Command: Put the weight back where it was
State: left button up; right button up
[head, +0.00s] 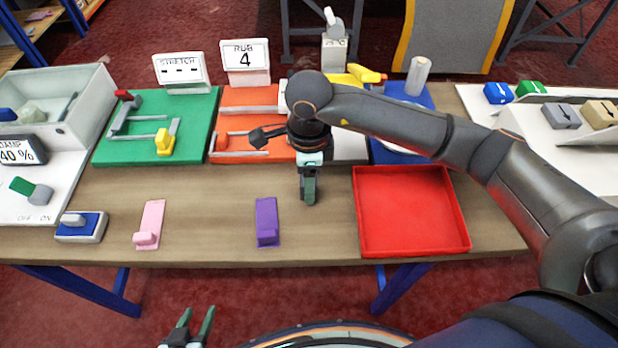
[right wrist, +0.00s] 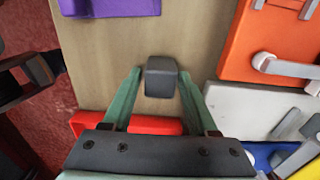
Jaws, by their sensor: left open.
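A small dark grey block (right wrist: 162,77), which looks like the weight, stands on the bare wooden table between the fingertips of my right gripper (right wrist: 160,72). The right wrist view shows narrow gaps on both sides of it, so the fingers are apart around it. In the head view my right gripper (head: 309,190) points down at the middle of the table, left of the red tray (head: 411,250), and mostly hides the block. My left gripper (head: 195,325) is open and empty, low in front of the table edge.
A purple holder (head: 267,222) and a pink holder (head: 150,222) lie along the front. Behind are a green board (head: 200,105) with a yellow piece (head: 164,142), an orange board (head: 235,98) and a "RUB 4" sign (head: 245,57). Bare wood (head: 215,190) lies between.

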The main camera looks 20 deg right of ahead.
jog(key=shift+o, duration=0.9)
jog(key=shift+r, duration=0.45)
notch_tip(320, 180, up, 11)
jog(key=shift+r, duration=0.2)
